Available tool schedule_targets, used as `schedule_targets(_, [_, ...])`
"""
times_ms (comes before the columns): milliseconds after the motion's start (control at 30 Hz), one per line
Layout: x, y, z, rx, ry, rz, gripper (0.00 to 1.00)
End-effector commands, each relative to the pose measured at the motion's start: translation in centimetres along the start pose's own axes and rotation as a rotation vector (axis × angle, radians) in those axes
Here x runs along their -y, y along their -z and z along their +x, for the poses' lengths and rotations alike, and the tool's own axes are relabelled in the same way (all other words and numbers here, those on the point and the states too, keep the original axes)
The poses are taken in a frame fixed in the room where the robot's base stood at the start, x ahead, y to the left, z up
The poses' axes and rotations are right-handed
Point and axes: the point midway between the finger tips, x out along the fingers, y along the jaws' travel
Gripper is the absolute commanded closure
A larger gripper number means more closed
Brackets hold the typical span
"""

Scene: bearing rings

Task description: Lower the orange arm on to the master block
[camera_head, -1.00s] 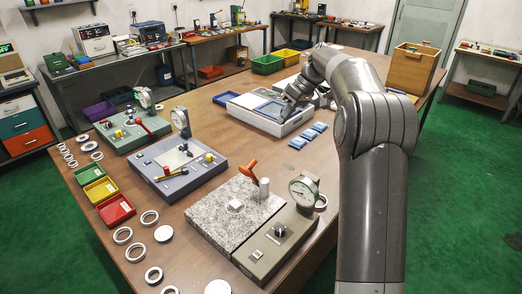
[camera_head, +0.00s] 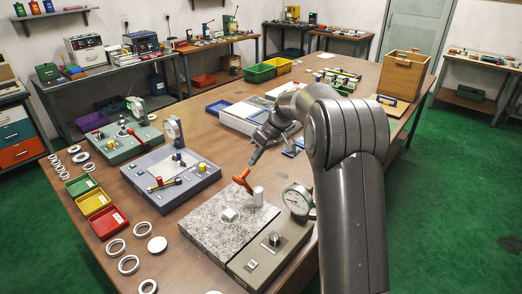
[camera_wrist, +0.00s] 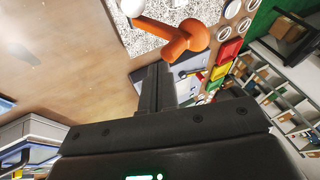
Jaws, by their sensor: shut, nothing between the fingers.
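The orange arm (camera_head: 242,180) sticks up at a tilt beside a silver post (camera_head: 258,196) at the back of the speckled granite plate (camera_head: 208,232). A small pale block (camera_head: 229,214), which looks like the master block, sits on the plate in front of the orange arm, apart from it. My gripper (camera_head: 253,160) is just behind and above the orange arm. In the wrist view, my gripper's dark fingers (camera_wrist: 158,75) are together and empty, close to the orange arm (camera_wrist: 178,40). I cannot tell whether they touch it.
A dial gauge (camera_head: 298,200) stands right of the post, on a grey base with a black knob (camera_head: 273,239). A blue-grey fixture (camera_head: 170,180) lies to the left. Red, yellow and green bins (camera_head: 108,222) and several rings line the left edge. A white tray (camera_head: 248,115) is behind my gripper.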

Motion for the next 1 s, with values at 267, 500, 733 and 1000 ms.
schedule_targets(267, [0.3,0.0,0.3,-0.001,-0.001,-0.001,1.0])
schedule_targets(500, [0.4,0.0,0.3,0.0,-0.006,-0.003,1.0])
schedule_targets(733, [1.1,0.0,0.5,0.007,-0.048,-0.019,1.0])
schedule_targets(1000, [1.6,0.0,0.7,0.013,-0.087,-0.032,1.0])
